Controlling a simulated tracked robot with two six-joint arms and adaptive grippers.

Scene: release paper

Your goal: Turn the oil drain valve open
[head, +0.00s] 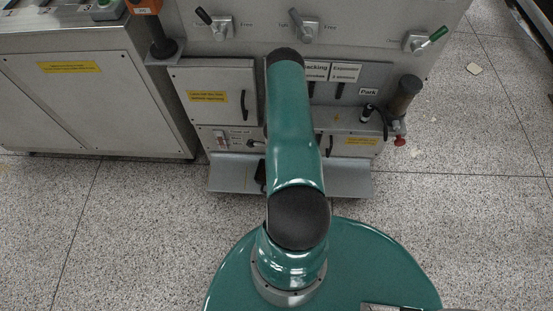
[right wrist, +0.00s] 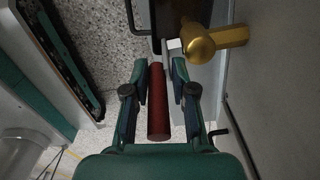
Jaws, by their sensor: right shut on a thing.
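In the right wrist view my right gripper (right wrist: 160,75) is shut on a dark red cylindrical handle (right wrist: 158,110). The handle lies lengthwise between the two fingers and runs back toward the palm. A brass valve body (right wrist: 200,44) with a rounded end sits just beyond the fingertips, to the right, beside a small pale block. The joint between the handle and the brass part is not clear. In the head view one of my arms covers the middle of the machine, and neither gripper can be made out. My left gripper is in neither view.
The grey machine (head: 212,87) has levers and labels on its front, with a low metal ledge (head: 235,171) at its foot. A red knob (head: 399,141) sticks out at its lower right. A grey cabinet (head: 85,95) stands left.

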